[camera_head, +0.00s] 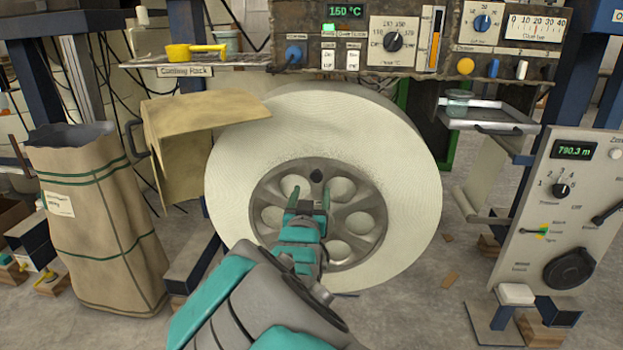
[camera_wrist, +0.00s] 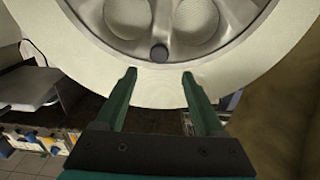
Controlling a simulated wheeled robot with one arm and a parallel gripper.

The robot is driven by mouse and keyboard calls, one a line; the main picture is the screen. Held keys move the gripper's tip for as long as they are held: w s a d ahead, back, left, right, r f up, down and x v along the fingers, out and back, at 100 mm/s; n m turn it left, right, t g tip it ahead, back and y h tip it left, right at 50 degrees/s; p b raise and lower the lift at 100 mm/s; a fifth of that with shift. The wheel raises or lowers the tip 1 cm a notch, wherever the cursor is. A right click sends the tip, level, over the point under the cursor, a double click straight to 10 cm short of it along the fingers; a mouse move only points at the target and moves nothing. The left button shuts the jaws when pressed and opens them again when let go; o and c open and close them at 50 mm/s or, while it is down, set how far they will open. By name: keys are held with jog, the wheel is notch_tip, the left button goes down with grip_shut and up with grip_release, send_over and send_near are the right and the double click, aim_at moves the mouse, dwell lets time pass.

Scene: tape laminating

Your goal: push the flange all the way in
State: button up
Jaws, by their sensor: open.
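My gripper (camera_head: 309,196) is in front of the flange in the head view. In the wrist view my gripper (camera_wrist: 158,75) has its two green fingers apart with nothing between them. The gap between fingertips and flange is hard to judge. How deep the flange sits is unclear.
A tan cover (camera_head: 180,150) overlaps the roll's upper left. A brown paper sack (camera_head: 100,225) stands at the left. A control panel (camera_head: 400,40) spans above the roll. A grey control box (camera_head: 560,210) stands at the right. Open floor lies right of the roll.

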aim_at(316, 177)
jog(key=shift+w+d, duration=0.2)
jog(key=shift+w, duration=3.55)
grip_shut()
